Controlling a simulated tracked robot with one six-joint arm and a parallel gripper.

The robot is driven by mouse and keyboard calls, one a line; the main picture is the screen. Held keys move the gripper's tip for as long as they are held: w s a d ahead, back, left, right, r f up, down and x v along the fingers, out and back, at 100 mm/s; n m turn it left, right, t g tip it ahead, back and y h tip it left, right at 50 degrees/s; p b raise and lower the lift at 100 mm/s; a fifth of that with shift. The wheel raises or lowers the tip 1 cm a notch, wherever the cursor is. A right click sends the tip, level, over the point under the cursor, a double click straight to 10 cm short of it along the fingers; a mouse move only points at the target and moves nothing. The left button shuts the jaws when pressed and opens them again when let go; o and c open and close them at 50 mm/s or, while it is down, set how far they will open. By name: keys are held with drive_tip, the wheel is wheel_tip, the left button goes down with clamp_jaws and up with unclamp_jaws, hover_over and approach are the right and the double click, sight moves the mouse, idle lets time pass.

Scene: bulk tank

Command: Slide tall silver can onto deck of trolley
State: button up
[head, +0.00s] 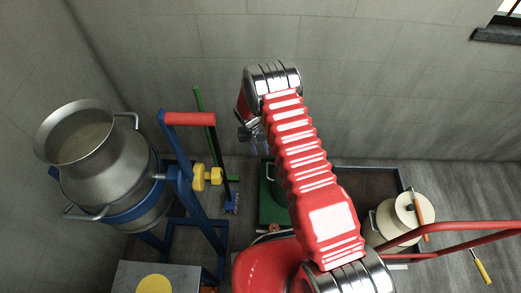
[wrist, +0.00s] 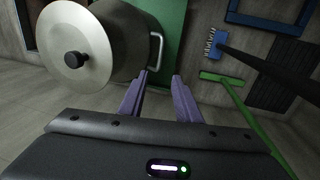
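A grey metal can (wrist: 125,45) with a pale lid and black knob fills the upper left of the wrist view. It has a loop side handle (wrist: 156,48). In the head view a can handle (head: 270,172) shows beside my arm, which hides most of that can. A green flat surface (head: 268,211) is under or beside it; I cannot tell whether it is the trolley deck. My gripper (wrist: 160,75) has purple fingers spread with nothing between them; the left fingertip appears close to the handle's lower end. I cannot tell whether they touch. It shows small in the head view (head: 257,143).
A big silver churn (head: 105,175) sits in a blue frame (head: 180,245) at left. A blue-headed brush (head: 232,203) and green pole (head: 200,110) lean by the wall. A cream can (head: 385,225) and dark tray (head: 370,185) are at right, behind red rails (head: 460,228).

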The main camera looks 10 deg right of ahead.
sight(267, 167)
drive_tip(key=shift+f, duration=0.15)
drive_tip(key=shift+s+d+f, duration=0.1)
drive_tip(key=shift+d+f, duration=0.35)
drive_tip(key=shift+f, duration=1.75)
drive_tip(key=shift+s+d+f, duration=0.1)
drive_tip(key=shift+d+f, duration=0.3)
drive_tip(key=shift+f, duration=1.85)
drive_tip(key=shift+s+d+f, duration=0.1)
drive_tip(key=shift+d+f, duration=0.35)
drive_tip(key=shift+f, duration=1.75)
drive_tip(key=shift+c, duration=0.5)
clamp_jaws()
